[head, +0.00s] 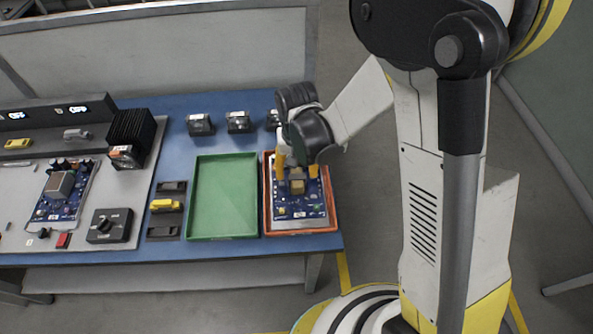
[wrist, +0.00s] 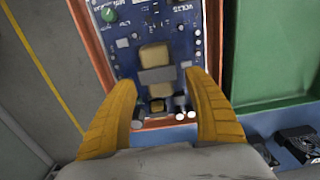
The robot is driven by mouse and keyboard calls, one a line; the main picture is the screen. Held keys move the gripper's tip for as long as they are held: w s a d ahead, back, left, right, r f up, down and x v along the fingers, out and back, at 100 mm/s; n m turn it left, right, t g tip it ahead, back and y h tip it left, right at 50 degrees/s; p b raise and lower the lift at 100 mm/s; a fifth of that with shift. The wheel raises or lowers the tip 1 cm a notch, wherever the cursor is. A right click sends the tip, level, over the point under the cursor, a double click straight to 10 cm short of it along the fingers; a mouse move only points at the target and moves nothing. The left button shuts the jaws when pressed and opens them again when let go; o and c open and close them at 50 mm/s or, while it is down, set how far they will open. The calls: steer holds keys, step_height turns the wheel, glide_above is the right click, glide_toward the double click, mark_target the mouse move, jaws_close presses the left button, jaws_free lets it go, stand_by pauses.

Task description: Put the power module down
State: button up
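The power module appears to be the blue circuit board (head: 310,205) with tan and grey blocks, lying in the orange tray (head: 332,215). The board also shows in the wrist view (wrist: 200,40), in the orange tray (wrist: 88,30). My gripper (head: 297,169) is over the board, its yellow fingers pointing down. In the wrist view, my gripper (wrist: 161,80) has its fingers spread, one on each side of the grey and tan blocks. A gap shows between each finger and the blocks. Whether the fingertips touch the board cannot be told.
An empty green tray (head: 224,195) stands left of the orange tray. A second circuit board (head: 65,190), a black heatsink unit (head: 131,138) and a black switch box (head: 110,226) are further left. Small dark parts (head: 200,125) stand behind the trays. The blue table (head: 338,241) ends close right.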

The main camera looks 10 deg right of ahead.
mark_target(296, 171)
step_height(296, 171, up, 12)
steer(key=p, duration=0.5)
steer(key=s+d+r+t, duration=0.7)
steer(key=s+d+r, duration=0.3)
steer(key=d+r, duration=0.3)
step_height(296, 171, up, 2)
steer(key=shift+s+d+r, duration=0.25)
steer(key=shift+s, duration=0.15)
steer(key=shift+f+b, duration=0.3)
steer(key=shift+b, duration=0.1)
